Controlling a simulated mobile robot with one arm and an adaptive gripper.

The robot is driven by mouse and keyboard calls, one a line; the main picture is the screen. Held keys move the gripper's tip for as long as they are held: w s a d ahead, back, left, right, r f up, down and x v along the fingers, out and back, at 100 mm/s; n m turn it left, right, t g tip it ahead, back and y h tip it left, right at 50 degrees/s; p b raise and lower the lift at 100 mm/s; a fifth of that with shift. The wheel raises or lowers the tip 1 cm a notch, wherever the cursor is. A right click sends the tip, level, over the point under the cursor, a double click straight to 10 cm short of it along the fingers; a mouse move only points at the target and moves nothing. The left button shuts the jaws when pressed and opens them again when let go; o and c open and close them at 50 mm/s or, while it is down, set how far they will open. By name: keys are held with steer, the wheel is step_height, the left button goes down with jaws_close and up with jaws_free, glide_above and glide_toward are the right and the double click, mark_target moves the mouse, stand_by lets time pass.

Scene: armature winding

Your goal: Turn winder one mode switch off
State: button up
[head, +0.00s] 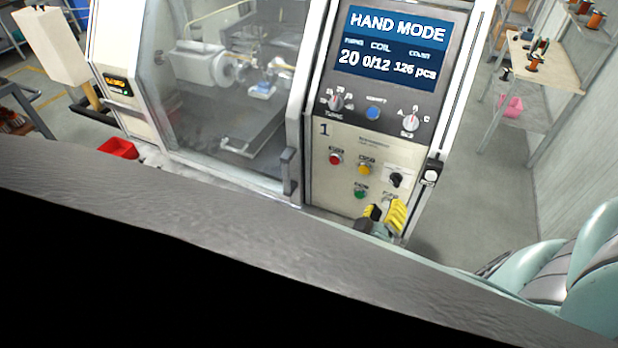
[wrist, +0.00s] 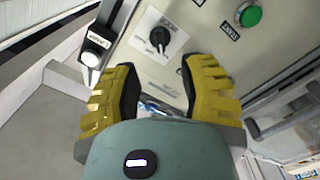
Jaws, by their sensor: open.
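Winder one (head: 370,165) carries the number 1 on its front panel, and its screen (head: 390,45) reads HAND MODE. A black rotary switch (head: 396,180) on a white plate sits at the panel's lower right; I take it to be the mode switch. In the wrist view the same switch (wrist: 160,38) lies ahead of the fingers, its label too small to read. My gripper (head: 384,215) is just below the switch in the head view. In the wrist view its yellow fingers (wrist: 157,90) are open and empty, apart from the switch.
A red button (head: 335,159), a yellow button (head: 365,169) and a green button (head: 360,193) are left of the switch. A small white-faced device (head: 431,176) juts at the panel's right edge. Open floor (head: 465,200) lies to the right.

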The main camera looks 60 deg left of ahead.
mark_target(394, 184)
steer(key=shift+b+x, duration=1.45)
steer(key=shift+x, duration=2.65)
steer(key=shift+o, duration=0.3)
jaws_close()
steer(key=shift+d, duration=0.1)
